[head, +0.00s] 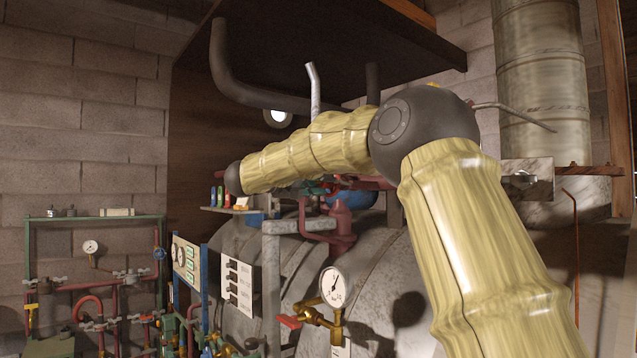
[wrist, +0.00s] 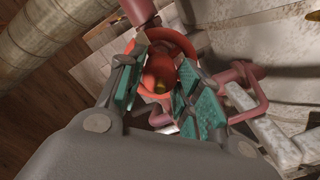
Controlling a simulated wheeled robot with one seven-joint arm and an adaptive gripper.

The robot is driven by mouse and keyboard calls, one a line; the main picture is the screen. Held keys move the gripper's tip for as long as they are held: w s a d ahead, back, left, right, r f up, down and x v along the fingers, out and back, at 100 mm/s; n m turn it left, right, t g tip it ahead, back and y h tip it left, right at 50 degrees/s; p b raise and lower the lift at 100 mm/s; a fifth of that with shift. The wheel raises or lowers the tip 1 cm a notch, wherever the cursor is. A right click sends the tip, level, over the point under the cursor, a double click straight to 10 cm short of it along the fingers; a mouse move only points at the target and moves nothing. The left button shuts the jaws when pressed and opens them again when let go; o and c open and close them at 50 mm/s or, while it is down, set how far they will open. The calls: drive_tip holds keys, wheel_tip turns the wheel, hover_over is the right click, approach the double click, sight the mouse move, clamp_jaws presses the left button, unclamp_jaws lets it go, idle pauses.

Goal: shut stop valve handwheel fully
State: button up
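The red-orange handwheel (wrist: 180,42) is in the upper middle of the wrist view, a ring with a darker red hub and a small brass-coloured centre. My gripper (wrist: 162,76) is right at it, its two teal-padded fingers apart, one on each side of the hub. The fingers overlap the rim in the picture and hide parts of it; I cannot tell whether they touch it. In the head view my arm crosses in front of the boiler, and only a bit of teal of my gripper (head: 316,187) shows below it. The wheel is not clearly seen there.
Dark red pipes (wrist: 250,95) run close to the right of the wheel. A pressure gauge (head: 333,287) with a red-handled brass valve (head: 306,316) stands low in front of the grey boiler. A green pipe rack (head: 95,218) stands at the left wall. A dark hood (head: 330,40) hangs overhead.

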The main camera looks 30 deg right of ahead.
drive_tip(key=c, duration=0.4)
